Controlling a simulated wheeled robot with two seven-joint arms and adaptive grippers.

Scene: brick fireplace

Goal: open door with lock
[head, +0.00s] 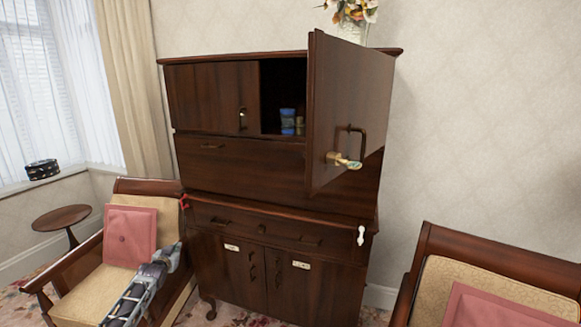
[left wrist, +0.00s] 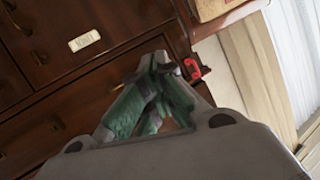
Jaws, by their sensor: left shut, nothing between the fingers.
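The dark wooden cabinet (head: 240,165) stands against the wall in the head view. Its upper right door (head: 345,110) is swung wide open and shows a dark compartment behind it. The door carries a curved dark handle (head: 360,140) and a brass lock with a key-like piece (head: 343,160). The upper left door (head: 210,97) is closed. My left gripper (head: 170,255) is low, in front of the chair and left of the lower cabinet, away from the open door. In the left wrist view its green fingers (left wrist: 155,95) are shut and empty. My right gripper is out of view.
Blue containers (head: 288,120) stand inside the open compartment. A cushioned chair (head: 85,275) is at left and another chair (head: 490,280) at right. A red item (left wrist: 193,68) hangs at the cabinet edge. A flower vase (head: 352,25) stands on top.

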